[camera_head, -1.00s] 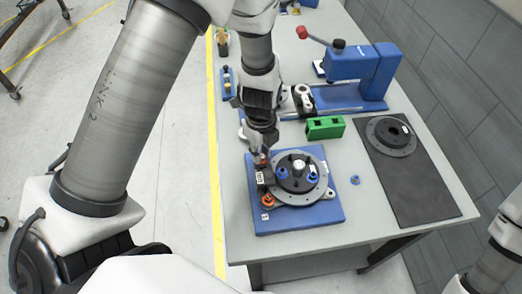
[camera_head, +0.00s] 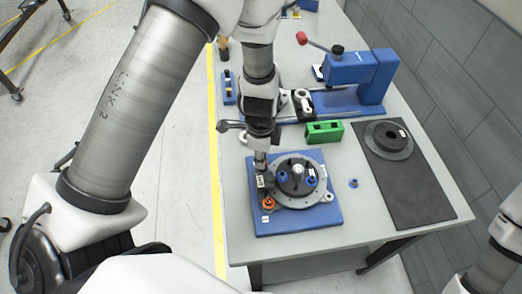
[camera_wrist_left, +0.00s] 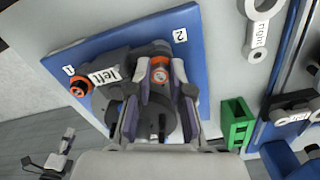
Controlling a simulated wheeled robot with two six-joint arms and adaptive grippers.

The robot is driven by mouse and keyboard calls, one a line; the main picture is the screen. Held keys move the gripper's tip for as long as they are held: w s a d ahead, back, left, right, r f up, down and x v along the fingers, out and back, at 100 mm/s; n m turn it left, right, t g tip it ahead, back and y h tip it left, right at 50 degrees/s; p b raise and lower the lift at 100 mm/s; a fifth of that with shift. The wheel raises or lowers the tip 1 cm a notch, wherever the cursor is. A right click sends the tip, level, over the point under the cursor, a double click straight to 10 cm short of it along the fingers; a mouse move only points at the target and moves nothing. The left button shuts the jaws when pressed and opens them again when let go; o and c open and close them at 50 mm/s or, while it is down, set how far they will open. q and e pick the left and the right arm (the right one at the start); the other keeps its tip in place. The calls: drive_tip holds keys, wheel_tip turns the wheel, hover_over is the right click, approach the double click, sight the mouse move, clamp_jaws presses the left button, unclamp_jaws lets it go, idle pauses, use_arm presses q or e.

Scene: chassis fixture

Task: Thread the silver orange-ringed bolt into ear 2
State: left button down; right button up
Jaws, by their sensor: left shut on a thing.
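My left gripper (camera_head: 260,163) points down over the far-left corner of the round dark chassis part (camera_head: 318,195). In the left wrist view its fingers (camera_wrist_left: 161,78) are shut on the silver orange-ringed bolt (camera_wrist_left: 159,74). The bolt is at the ear beside the "2" label (camera_wrist_left: 180,36); how deep it sits is hidden. Ear 1 holds another orange-ringed bolt (camera_head: 268,203), also in the left wrist view (camera_wrist_left: 79,88). A dark block labelled "left" (camera_wrist_left: 105,76) lies between the two ears. My right gripper is out of view.
The chassis part rests on a blue base plate (camera_head: 290,225). A green block (camera_head: 324,132) and a blue press (camera_head: 358,66) stand behind. A small blue ring-like piece (camera_head: 353,183) lies to the right. A dark mat (camera_head: 420,205) carries another round part (camera_head: 389,140).

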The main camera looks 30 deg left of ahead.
use_arm(q)
drive_tip(key=shift+s+f+n, duration=0.15)
drive_tip(key=shift+s+n, duration=0.05)
drive_tip(key=shift+n, duration=0.9)
drive_tip(key=shift+f+b, duration=0.25)
drive_tip(key=shift+b, duration=0.15)
drive_tip(key=m+b, duration=0.2)
drive_tip(key=f+m+b, duration=0.1)
drive_tip(key=m+b, duration=0.6)
drive_tip(key=m, duration=0.3)
drive_tip(key=shift+r, duration=0.1)
drive_tip(key=shift+r+m+b, duration=0.1)
drive_tip(key=shift+m+b, duration=0.2)
drive_tip(key=shift+m, duration=0.7)
drive_tip(key=shift+r+m, duration=0.2)
drive_tip(key=shift+m, duration=0.3)
